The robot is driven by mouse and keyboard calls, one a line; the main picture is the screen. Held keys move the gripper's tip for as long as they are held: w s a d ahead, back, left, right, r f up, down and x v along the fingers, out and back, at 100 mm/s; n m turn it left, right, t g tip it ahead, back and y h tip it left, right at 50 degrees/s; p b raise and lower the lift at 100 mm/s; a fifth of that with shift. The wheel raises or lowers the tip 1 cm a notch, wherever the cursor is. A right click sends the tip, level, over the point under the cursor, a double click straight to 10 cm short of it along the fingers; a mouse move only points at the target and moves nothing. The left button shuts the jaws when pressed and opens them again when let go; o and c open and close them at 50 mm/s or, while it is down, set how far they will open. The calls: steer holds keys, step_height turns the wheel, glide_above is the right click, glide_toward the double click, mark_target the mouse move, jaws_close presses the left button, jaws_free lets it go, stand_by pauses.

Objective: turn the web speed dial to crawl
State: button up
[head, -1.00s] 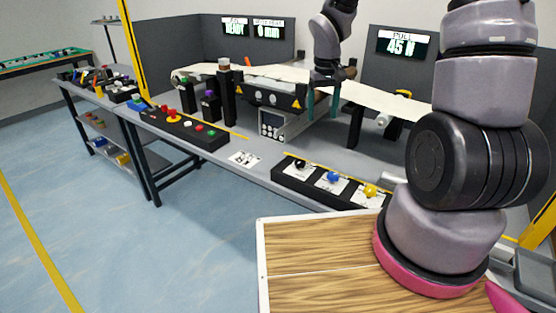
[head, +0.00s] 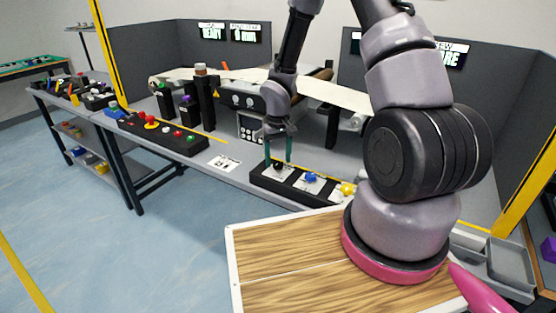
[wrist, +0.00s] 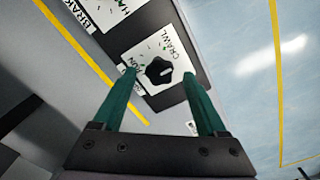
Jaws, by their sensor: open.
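The black dial (wrist: 158,70) sits on a white label plate in the wrist view, with the word CRAWL (wrist: 174,42) printed beside it. A light mark shows on the dial, but its exact setting is hard to tell. My gripper (wrist: 158,76) is open, its two green fingers spread on either side of the dial. Whether either finger touches it is unclear. In the head view my gripper (head: 278,163) points down at the left end of the black dial panel (head: 259,178), largely hiding the black dial.
A blue knob (head: 311,178) and a yellow knob (head: 347,189) stand to the right on the same panel. A button box (head: 185,143) is to the left. The conveyor's pale web (head: 340,95) runs behind. A wooden top (head: 285,255) is in front.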

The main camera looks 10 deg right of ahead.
steer(key=shift+f, duration=0.45)
jaws_close()
steer(key=n, duration=0.4)
steer(key=shift+n, duration=2.4)
